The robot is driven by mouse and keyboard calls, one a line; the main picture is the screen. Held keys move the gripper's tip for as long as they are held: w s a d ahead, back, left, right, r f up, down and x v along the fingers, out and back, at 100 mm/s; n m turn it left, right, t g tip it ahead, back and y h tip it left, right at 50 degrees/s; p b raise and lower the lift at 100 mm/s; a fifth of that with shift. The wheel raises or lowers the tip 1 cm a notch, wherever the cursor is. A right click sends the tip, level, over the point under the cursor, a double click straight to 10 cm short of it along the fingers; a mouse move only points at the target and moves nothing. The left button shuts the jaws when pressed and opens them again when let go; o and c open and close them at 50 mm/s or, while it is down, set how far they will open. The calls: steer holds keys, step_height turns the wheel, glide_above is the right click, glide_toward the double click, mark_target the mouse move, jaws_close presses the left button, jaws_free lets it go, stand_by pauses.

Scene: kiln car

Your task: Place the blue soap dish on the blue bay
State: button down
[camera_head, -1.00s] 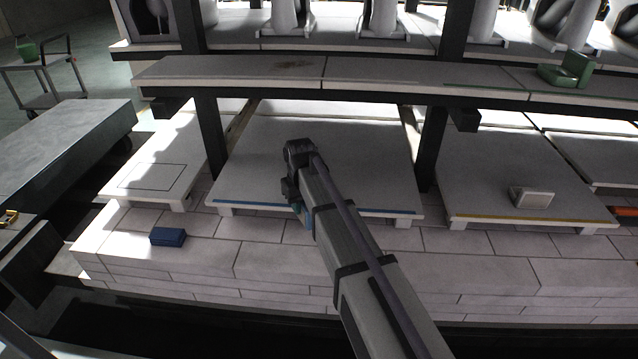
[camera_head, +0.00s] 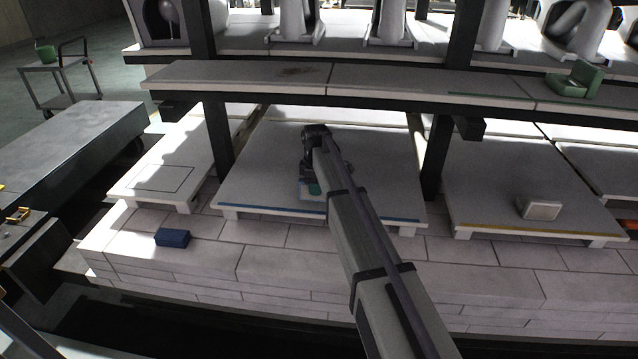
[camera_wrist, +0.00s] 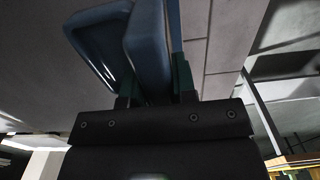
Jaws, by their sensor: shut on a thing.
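My gripper (camera_head: 312,184) is at the far end of my arm in the head view, over the slab with a blue front strip, the blue bay (camera_head: 255,178). In the wrist view my gripper (camera_wrist: 155,75) is shut on the blue soap dish (camera_wrist: 150,42), whose shallow tray side (camera_wrist: 97,35) shows at the left. I cannot tell whether the dish touches the slab.
A dark blue block (camera_head: 173,238) lies on the brick ledge at left. A shelf (camera_head: 400,92) with a green L-shaped piece (camera_head: 577,82) runs above the slabs. Dark posts (camera_head: 436,160) flank the blue bay.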

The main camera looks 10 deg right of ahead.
steer(key=w, duration=0.2)
steer(key=w+d, duration=0.1)
steer(key=w, duration=0.1)
steer(key=w+d, duration=0.1)
steer(key=w, duration=0.1)
steer(key=shift+w, duration=0.2)
step_height(320, 180, down, 4)
steer(key=b, duration=0.4)
steer(key=shift+s, duration=0.1)
steer(key=shift+r, duration=0.25)
steer(key=shift+f, duration=0.2)
steer(key=c, duration=0.9)
jaws_free()
step_height(320, 180, up, 8)
steer(key=p, duration=0.8)
steer(key=shift+r, duration=0.15)
steer(key=shift+s, duration=0.1)
steer(key=s+m, duration=0.5)
steer(key=s, duration=0.8)
steer(key=s+d+m, duration=0.1)
steer(key=s+m, duration=0.3)
steer(key=s, duration=0.9)
steer(key=s+m, duration=0.5)
steer(key=s, duration=0.8)
steer(key=shift+s+d+f+m, duration=0.2)
steer(key=shift+s+m, duration=0.1)
steer(key=shift+s, duration=0.1)
